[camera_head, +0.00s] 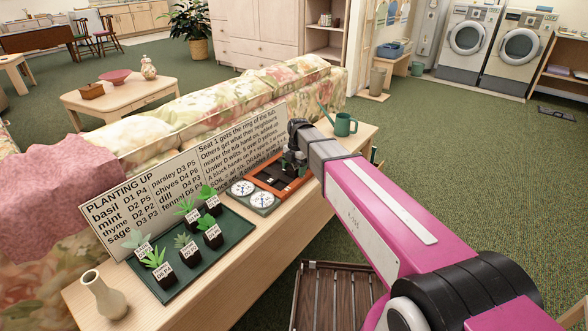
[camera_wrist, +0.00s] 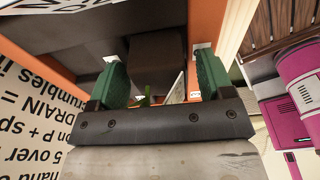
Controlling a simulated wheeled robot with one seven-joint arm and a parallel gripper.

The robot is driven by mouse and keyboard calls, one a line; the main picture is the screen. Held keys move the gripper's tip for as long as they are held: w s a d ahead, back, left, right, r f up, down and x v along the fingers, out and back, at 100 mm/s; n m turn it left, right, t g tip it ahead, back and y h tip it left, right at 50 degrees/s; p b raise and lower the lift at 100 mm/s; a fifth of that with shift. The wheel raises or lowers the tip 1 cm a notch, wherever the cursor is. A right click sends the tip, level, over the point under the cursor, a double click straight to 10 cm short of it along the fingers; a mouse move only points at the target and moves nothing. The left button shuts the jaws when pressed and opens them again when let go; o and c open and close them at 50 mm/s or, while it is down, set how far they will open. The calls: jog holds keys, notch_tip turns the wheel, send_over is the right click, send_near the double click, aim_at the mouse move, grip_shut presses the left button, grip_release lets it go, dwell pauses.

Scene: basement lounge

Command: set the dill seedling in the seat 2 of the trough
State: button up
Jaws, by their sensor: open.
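The trough (camera_head: 266,189) is an orange-rimmed box with dark insides on the console table, partly hidden by my arm in the head view. Its orange rim (camera_wrist: 208,25) also shows in the wrist view. My gripper (camera_head: 294,164) is over the trough's far right part. In the wrist view its green fingers (camera_wrist: 161,82) are apart, one on each side of a dark block-shaped seedling pot (camera_wrist: 157,50). A green leaf and a white label show at the pot, but the label cannot be read. I cannot tell which seedling or seat this is.
A green tray (camera_head: 215,262) holds several labelled seedlings. Two round dials (camera_head: 242,188) sit beside the trough. A lettered planting board (camera_head: 150,205) stands behind, against the floral sofa (camera_head: 250,95). A green watering can (camera_head: 343,124) and a beige vase (camera_head: 103,296) stand at the table's ends.

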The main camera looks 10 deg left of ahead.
aim_at(297, 165)
notch_tip(297, 165, up, 12)
jog(key=w+d, duration=0.1)
jog(key=w, duration=0.1)
jog(key=s+d+f+m, duration=0.5)
jog(key=s+d+m, duration=0.1)
jog(key=d+m, duration=0.4)
jog(key=s+d+f+m+t, duration=0.1)
jog(key=s+d+f+m, duration=0.5)
jog(key=d+m, duration=0.4)
jog(key=s+d+f+m, duration=0.5)
jog(key=s+d+m, duration=0.1)
jog(key=d+m, duration=0.4)
jog(key=shift+f+t+h, duration=0.2)
jog(key=shift+t+h, duration=0.1)
jog(key=shift+h, duration=0.1)
